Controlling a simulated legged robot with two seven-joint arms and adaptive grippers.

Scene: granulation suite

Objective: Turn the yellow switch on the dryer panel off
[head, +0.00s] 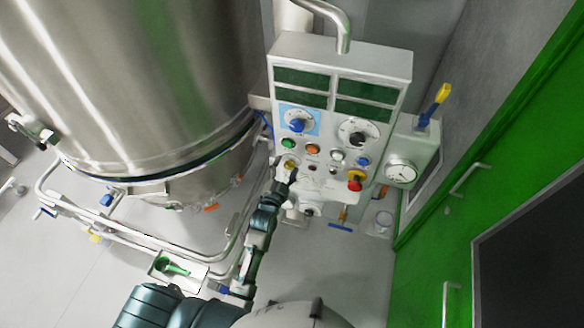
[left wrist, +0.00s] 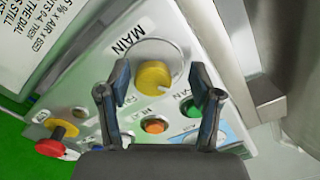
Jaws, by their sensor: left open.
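The yellow switch (head: 289,165) is a round knob at the lower left of the white dryer panel (head: 325,185). In the left wrist view, the yellow switch (left wrist: 153,76) sits on a pale round plate beside the word MAIN. A small white mark shows near its lower right edge. Its other lettering is partly hidden by a finger. My left gripper (head: 287,178) is at the knob in the head view. In the left wrist view, my left gripper (left wrist: 163,84) is open, with one finger on each side of the knob. I cannot tell whether they touch it. My right gripper is not in view.
Close by are a green button (head: 288,143), an orange button (head: 313,149), a blue dial (head: 297,124) and a red knob on yellow (head: 355,182). A steel vessel (head: 120,90) stands left of the panel. A green door (head: 430,230) is at right.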

